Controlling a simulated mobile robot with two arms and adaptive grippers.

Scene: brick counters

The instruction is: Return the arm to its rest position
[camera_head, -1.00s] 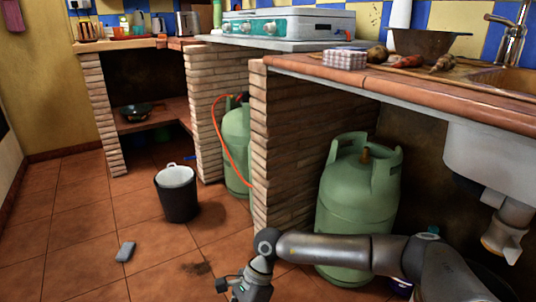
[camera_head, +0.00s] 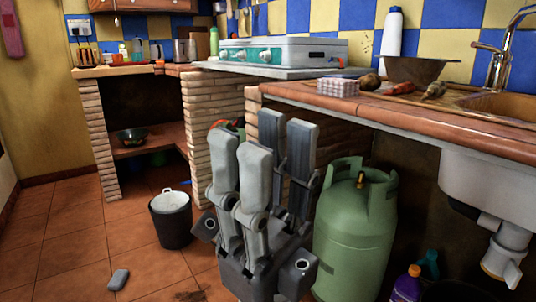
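My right gripper (camera_head: 263,143) stands large in the lower middle of the head view, with its grey fingers pointing up. The fingers are spread, with a gap between the front left ones and the back right ones, and nothing is held in it. It shows in front of the brick pillar below the counter and left of the green gas cylinder (camera_head: 352,245). I cannot tell how far it is from either. The rest of my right arm is out of view below. My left arm and gripper are not in view.
The tiled counter (camera_head: 400,117) runs to the sink (camera_head: 490,170) at right, carrying a checkered box (camera_head: 337,88) and a bowl (camera_head: 415,70). A black bucket (camera_head: 170,228) and a small grey object (camera_head: 118,279) are on the floor. A purple bottle (camera_head: 407,285) stands beside the cylinder.

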